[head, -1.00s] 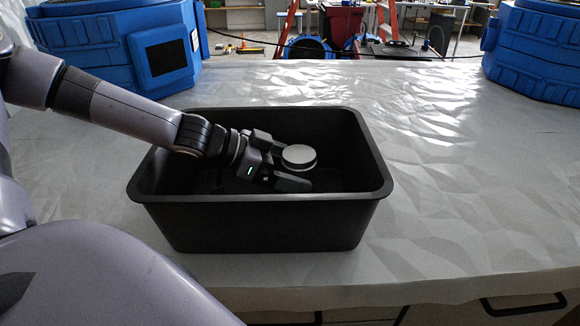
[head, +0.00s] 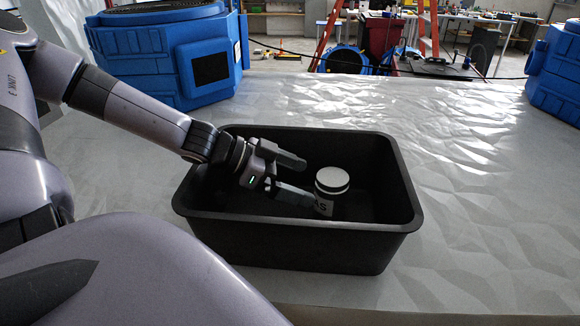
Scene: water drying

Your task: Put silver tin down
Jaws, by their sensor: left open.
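The silver tin (head: 332,181), a small round can with a pale lid and dark lettering on its side, stands upright inside the black bin (head: 300,224). My left gripper (head: 308,182) reaches into the bin from the left. Its two fingers are spread open, with the tips just left of the tin and nothing between them. The lower finger's tip is close to the tin's side; I cannot tell whether it touches. The tin's base is partly hidden. My right gripper is not in view.
The bin's walls surround the gripper and tin. The bin stands on a pale, crinkled table surface (head: 480,200), clear to its right. Blue containers stand behind at the left (head: 165,60) and at the right edge (head: 556,75).

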